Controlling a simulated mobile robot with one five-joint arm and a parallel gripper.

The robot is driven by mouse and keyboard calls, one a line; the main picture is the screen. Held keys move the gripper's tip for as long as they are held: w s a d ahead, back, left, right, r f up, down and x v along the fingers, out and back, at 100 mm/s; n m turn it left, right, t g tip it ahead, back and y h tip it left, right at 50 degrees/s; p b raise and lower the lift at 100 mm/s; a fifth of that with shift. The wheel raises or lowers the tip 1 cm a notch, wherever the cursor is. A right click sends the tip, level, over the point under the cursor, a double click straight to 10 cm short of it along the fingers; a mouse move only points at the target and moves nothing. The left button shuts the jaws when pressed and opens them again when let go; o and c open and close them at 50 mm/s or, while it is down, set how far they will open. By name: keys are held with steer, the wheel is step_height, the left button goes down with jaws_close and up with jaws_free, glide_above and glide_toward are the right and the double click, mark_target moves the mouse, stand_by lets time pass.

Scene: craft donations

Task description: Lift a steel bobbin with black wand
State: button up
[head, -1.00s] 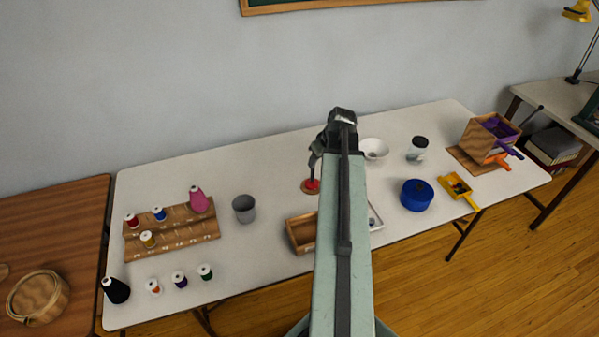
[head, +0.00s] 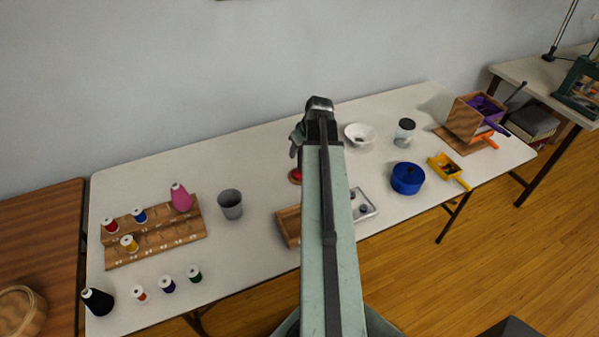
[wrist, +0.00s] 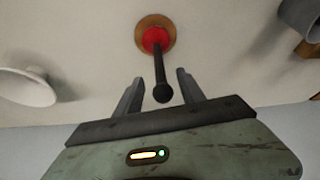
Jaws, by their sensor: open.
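The black wand (wrist: 160,70) stands on a red holder (wrist: 155,40) with a round wooden base. In the head view the red holder (head: 296,174) shows just left of my arm, and the wand is mostly hidden. My gripper (head: 297,140) is open above the holder. In the wrist view my gripper (wrist: 159,77) has one finger on each side of the wand's knobbed end, with gaps visible. A pale tray (head: 371,211) right of my arm holds small grey round pieces; I cannot tell whether they are steel bobbins.
A white bowl (head: 360,135) and a jar (head: 404,132) stand behind right. A grey cup (head: 230,205) and a thread rack (head: 155,243) are at left. A wooden box (head: 287,227) lies partly behind my arm. A blue tin (head: 407,179) sits right.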

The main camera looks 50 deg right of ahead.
steer(key=b+x, duration=0.2)
steer(key=x, duration=0.1)
steer(key=shift+a+f, duration=0.1)
steer(key=shift+f, duration=0.1)
steer(key=shift+r, duration=0.2)
jaws_close()
step_height(320, 180, up, 10)
steer(key=p, duration=1)
steer(key=shift+r+p, duration=0.15)
steer(key=shift+p, duration=0.25)
